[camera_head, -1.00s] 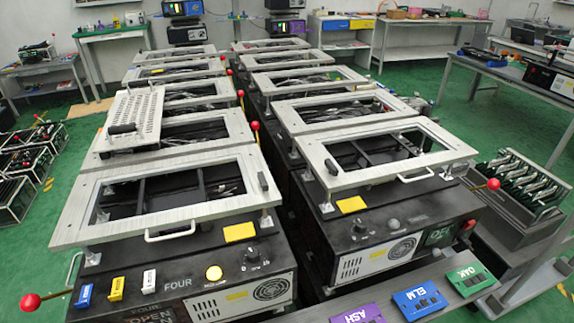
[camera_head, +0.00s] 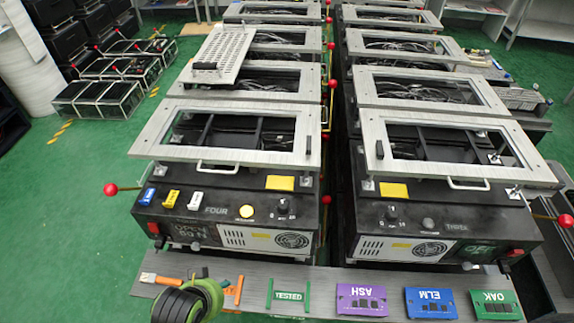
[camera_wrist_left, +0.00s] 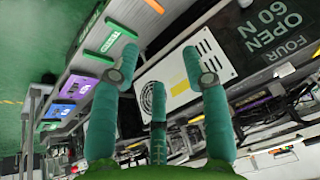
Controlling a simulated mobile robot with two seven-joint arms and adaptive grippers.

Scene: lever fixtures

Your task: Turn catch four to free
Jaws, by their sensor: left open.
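The fixture marked FOUR (camera_head: 225,214) stands front left, with a grey frame on top. A lever with a red ball (camera_head: 110,189) sticks out at its left side. Its dark front panel reads OPEN 60 N (camera_head: 190,231); the label also shows in the left wrist view (camera_wrist_left: 275,32). My left gripper (camera_wrist_left: 160,52) has green fingers spread apart with nothing between them, in front of the white vented panel (camera_wrist_left: 180,75). A green and black part low in the head view looks like my left gripper or wrist; its fingertips are unclear there. My right gripper is not in view.
A second fixture (camera_head: 430,222) stands close on the right, with its own red-ball lever (camera_head: 565,220). A front shelf (camera_head: 255,299) carries a TESTED plate (camera_head: 289,295) and ASH (camera_head: 361,299), ELM (camera_head: 431,302) and OAK (camera_head: 495,304) plates. Green floor left of fixture four is clear.

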